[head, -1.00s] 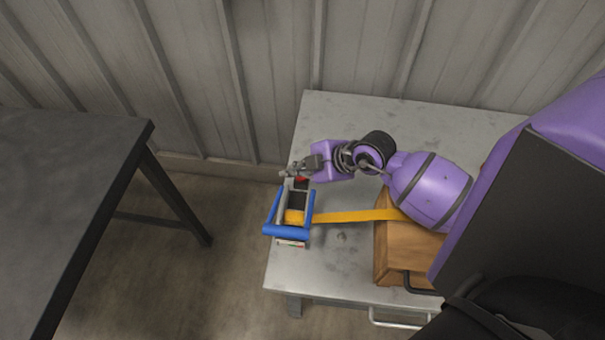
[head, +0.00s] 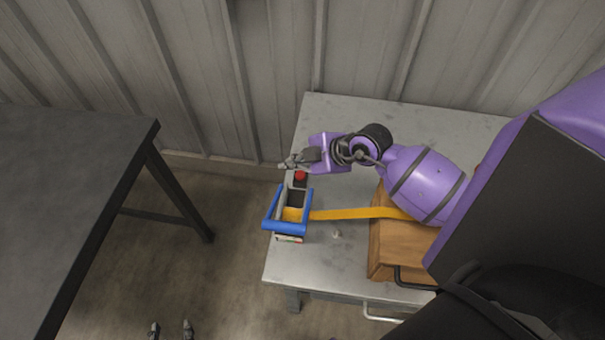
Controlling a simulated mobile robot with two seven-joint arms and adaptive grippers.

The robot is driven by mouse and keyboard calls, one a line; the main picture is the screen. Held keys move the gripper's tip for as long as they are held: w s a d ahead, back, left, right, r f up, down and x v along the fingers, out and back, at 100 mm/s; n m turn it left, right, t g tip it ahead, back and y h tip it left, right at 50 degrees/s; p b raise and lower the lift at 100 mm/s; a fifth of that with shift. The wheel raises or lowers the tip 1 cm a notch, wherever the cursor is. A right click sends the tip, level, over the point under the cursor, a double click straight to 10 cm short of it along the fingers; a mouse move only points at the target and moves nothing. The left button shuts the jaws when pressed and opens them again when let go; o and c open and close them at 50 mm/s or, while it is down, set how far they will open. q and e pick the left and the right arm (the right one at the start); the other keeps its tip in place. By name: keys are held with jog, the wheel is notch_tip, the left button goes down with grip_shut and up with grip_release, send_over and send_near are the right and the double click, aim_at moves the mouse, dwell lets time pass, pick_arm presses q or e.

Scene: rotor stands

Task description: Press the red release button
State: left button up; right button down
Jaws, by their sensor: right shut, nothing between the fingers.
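The red release button (head: 300,175) sits at the far end of a small tape-tensioner-like device (head: 297,198) with a blue handle frame (head: 273,209). The device stands near the left edge of the metal table. My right gripper (head: 284,164) is shut and empty, just beyond the button in the picture. The button's top shows clear of the fingers; their height above it is hard to judge. Two grey fingertips of my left gripper (head: 171,329) show apart at the bottom edge, over the floor; the rest of it is out of view.
A yellow strap (head: 350,214) runs from the device to a wooden box (head: 392,250) on the metal table (head: 330,262). A small metal piece (head: 336,233) lies in front of the strap. A dark table (head: 70,190) stands at left, with open floor between.

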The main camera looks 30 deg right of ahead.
pick_arm(q)
jog(key=shift+t, duration=0.5)
jog(key=w+r+p, duration=0.1)
jog(key=r, duration=0.1)
jog(key=w+r, duration=0.2)
jog(key=shift+r+p, duration=0.1)
jog(key=shift+p, duration=0.25)
